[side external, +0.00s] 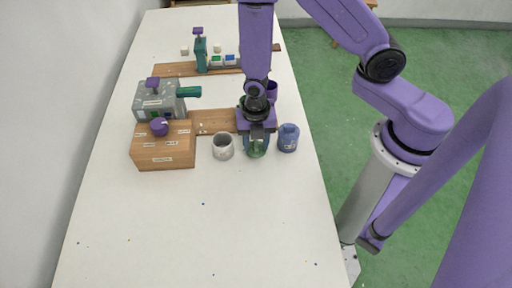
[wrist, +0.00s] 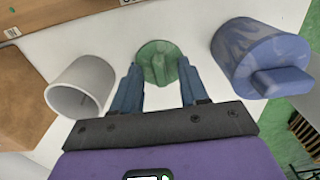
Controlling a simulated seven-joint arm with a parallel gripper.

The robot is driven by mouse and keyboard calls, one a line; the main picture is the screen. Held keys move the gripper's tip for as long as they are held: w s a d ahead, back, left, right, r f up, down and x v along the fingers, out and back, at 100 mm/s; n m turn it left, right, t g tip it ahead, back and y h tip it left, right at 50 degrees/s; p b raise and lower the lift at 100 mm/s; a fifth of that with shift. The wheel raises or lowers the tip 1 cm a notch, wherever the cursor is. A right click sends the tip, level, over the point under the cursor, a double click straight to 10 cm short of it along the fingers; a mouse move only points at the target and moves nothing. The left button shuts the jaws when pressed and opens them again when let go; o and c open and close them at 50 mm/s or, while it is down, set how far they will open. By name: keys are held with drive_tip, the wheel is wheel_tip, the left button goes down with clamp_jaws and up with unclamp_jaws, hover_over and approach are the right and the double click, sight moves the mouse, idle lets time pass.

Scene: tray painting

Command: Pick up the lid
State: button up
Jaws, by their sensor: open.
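The lid appears to be the round green piece with a raised grip bar (wrist: 157,60), seen in the wrist view between my fingertips. In the side view a green body (side external: 256,151) shows just below my gripper (side external: 257,136), partly hidden by it; I cannot tell lid from container there. My gripper (wrist: 159,75) is open and points down, with one blue finger on each side of the green piece. I see no clear contact. A blue-violet jar with a blocky knob (wrist: 262,55) stands to the right; it also shows in the side view (side external: 288,138).
A grey-white cup (wrist: 80,87) is close on the left, also in the side view (side external: 222,147). A wooden box (side external: 164,146) and a grey machine (side external: 158,100) stand further left. A wooden board (side external: 213,122) lies behind. The white table's (side external: 200,230) front is mostly clear.

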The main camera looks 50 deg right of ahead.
clamp_jaws()
drive_tip(key=shift+r, duration=0.2)
idle(0.4)
